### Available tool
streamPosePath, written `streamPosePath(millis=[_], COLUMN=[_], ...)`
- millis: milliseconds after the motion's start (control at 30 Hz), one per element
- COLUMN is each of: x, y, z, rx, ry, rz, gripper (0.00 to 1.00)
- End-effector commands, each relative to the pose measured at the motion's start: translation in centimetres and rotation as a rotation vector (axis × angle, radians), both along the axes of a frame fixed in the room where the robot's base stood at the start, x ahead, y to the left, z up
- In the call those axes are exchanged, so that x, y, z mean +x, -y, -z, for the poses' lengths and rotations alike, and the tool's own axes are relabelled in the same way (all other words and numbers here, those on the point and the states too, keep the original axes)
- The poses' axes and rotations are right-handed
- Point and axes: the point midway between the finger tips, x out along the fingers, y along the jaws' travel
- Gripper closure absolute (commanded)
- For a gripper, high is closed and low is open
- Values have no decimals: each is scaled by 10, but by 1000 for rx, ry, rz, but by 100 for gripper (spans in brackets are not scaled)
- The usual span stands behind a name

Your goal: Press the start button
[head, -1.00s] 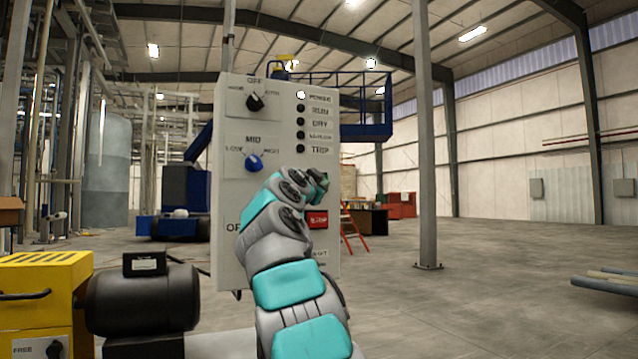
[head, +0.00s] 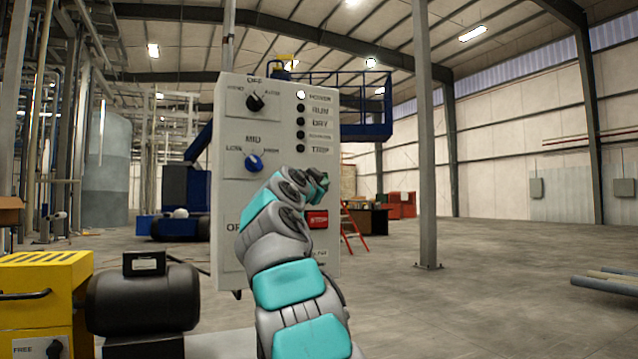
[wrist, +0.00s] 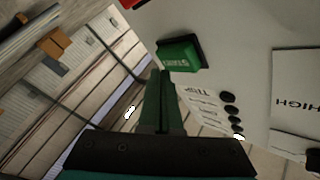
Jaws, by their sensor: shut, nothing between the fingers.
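The green start button (wrist: 180,53) shows in the wrist view on the face of the pale control panel (wrist: 237,35). My gripper (wrist: 162,75) is shut and empty. Its tips are right beside the near edge of the green button; I cannot tell whether they touch it. In the head view my arm stands in front of the panel (head: 228,190), with the wrist end over its right side below the lamps, and it hides the start button there. The fingertips are hard to make out in that view.
A red stop button (head: 316,220) sits below my wrist on the same panel. A blue knob (head: 254,162) and a black knob (head: 255,102) are on the panel's left. A black motor (head: 142,300) and a yellow cabinet (head: 45,290) stand at lower left.

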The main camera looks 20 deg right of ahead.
Motion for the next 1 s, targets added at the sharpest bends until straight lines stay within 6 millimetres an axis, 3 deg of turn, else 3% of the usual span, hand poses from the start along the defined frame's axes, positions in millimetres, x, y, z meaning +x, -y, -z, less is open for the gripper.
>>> streamPosePath(millis=[1000], x=[8], y=[0], z=[-1], rx=[0], ry=[2], rz=[0], gripper=[100])
